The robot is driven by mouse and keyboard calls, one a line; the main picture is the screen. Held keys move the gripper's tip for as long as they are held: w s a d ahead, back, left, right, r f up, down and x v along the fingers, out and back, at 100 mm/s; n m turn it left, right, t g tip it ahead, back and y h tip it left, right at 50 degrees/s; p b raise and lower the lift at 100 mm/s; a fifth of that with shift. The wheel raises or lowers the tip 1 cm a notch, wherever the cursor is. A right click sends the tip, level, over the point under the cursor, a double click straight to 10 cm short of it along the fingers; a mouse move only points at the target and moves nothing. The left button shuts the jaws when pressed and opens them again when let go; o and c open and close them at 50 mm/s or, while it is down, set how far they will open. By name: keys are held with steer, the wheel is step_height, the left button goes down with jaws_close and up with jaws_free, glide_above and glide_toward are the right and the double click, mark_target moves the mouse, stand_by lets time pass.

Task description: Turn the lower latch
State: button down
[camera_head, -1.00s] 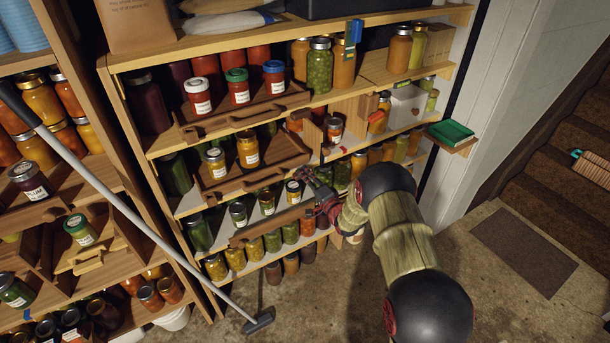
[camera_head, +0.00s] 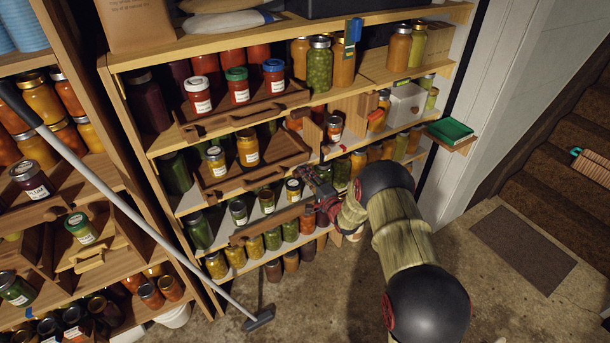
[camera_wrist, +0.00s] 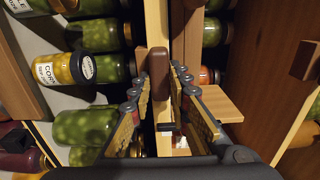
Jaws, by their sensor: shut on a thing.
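The lower latch (camera_wrist: 158,68) is a small dark brown wooden bar on a pale shelf edge in the wrist view. It lies lengthwise between the two fingers of my gripper (camera_wrist: 157,82), which is shut on it. In the head view my gripper (camera_head: 314,186) is at the right end of the lower pull-out tray (camera_head: 272,227), at the middle of the shelf unit. There the latch is hidden behind my gripper and arm.
Labelled jars (camera_wrist: 60,69) lie close left of my gripper in the wrist view. A wooden block (camera_wrist: 220,103) is close on the right. A long-handled tool (camera_head: 150,228) leans across the shelves at left. The floor (camera_head: 510,300) at right is mostly clear.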

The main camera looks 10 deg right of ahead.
steer(key=c, duration=1.7)
jaws_free()
steer(key=v, duration=1.2)
